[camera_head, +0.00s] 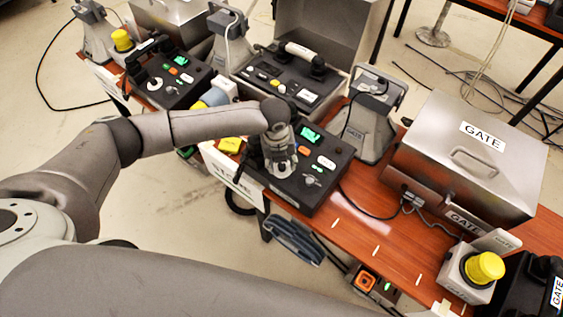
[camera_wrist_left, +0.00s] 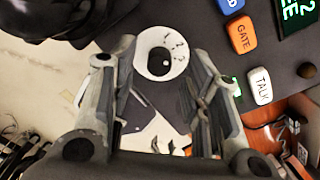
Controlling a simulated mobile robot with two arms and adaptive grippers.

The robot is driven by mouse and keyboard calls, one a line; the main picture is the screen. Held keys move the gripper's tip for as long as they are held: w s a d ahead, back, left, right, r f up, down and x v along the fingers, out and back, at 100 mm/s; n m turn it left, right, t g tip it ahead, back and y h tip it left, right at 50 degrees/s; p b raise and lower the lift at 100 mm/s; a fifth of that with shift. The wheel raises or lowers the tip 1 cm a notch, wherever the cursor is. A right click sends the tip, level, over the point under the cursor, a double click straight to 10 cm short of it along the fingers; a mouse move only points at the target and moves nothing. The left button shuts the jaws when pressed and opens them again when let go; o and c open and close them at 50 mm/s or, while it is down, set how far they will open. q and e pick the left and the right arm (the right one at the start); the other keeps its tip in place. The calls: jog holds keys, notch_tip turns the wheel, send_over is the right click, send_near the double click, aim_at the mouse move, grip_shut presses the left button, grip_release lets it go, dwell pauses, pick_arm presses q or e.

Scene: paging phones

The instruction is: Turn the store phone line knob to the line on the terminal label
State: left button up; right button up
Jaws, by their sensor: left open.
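The store phone console (camera_head: 335,152) is a dark box on the red-brown table, with a green display (camera_head: 310,135) and coloured buttons. My left gripper (camera_head: 280,168) points down over its near left part and hides the knob there in the head view. In the left wrist view, the knob (camera_wrist_left: 158,64) is a black round centre on a white dial with small numbers. It lies just beyond and between the open, empty fingers (camera_wrist_left: 153,75). A green-lit label (camera_wrist_left: 300,18) is cut off at the top right. My right gripper is out of view.
A white sign (camera_head: 232,177) hangs at the table's front edge. Orange GATE (camera_wrist_left: 243,34) and white TALK (camera_wrist_left: 261,86) buttons lie right of the dial. A grey handset stand (camera_head: 372,118) and metal GATE case (camera_head: 470,155) stand to the right. Another console (camera_head: 168,80) sits at the left.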

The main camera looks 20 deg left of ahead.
pick_arm(q)
notch_tip(320, 180, up, 10)
jog(key=s, duration=0.1)
jog(key=shift+s+a, duration=0.15)
dwell(0.5)
